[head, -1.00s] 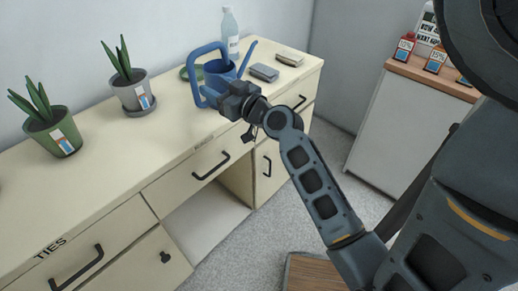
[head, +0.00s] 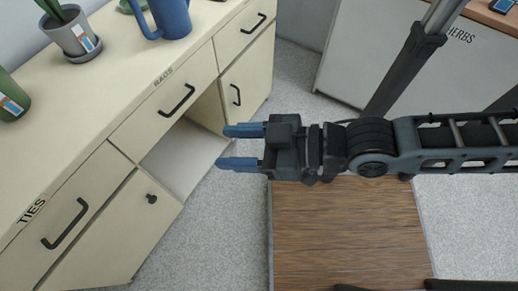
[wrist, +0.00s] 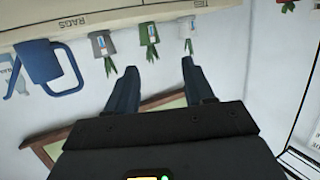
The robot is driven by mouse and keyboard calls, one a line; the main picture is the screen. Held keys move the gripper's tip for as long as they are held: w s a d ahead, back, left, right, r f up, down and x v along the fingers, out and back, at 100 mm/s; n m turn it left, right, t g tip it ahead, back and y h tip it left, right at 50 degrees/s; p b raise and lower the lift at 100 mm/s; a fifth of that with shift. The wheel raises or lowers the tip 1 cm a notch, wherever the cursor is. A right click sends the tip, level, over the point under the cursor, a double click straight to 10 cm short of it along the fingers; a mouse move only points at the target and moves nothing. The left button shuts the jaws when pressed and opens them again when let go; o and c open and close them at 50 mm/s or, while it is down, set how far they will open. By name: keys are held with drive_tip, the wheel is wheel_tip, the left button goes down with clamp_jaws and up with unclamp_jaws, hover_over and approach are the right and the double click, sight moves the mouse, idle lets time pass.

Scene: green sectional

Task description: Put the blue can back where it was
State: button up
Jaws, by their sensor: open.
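The blue can, a watering can (head: 172,20) with a big looped handle, stands on the cream counter (head: 120,75). The top of the head view cuts off its upper part. In the wrist view, which is upside down, the blue can (wrist: 40,62) shows whole at the left, with its handle and thin spout. My gripper (head: 226,147) is open and empty, in the air in front of the counter and clear of the can. In the wrist view my two fingers (wrist: 159,68) are spread with nothing between them.
A potted plant in a grey pot (head: 76,38) stands left of the can, and a green pot (head: 10,98) is further left. The counter has drawers labelled RAGS (head: 165,108) and TIES (head: 55,225). A white cabinet (head: 385,65) stands at the right.

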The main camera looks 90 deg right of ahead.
drive_tip(key=s+a, duration=0.1)
drive_tip(key=s+r+n+y, duration=0.1)
drive_tip(key=s+a+r+y, duration=0.1)
drive_tip(key=shift+s+a+r, duration=0.15)
drive_tip(key=shift+s+a, duration=0.2)
idle(0.9)
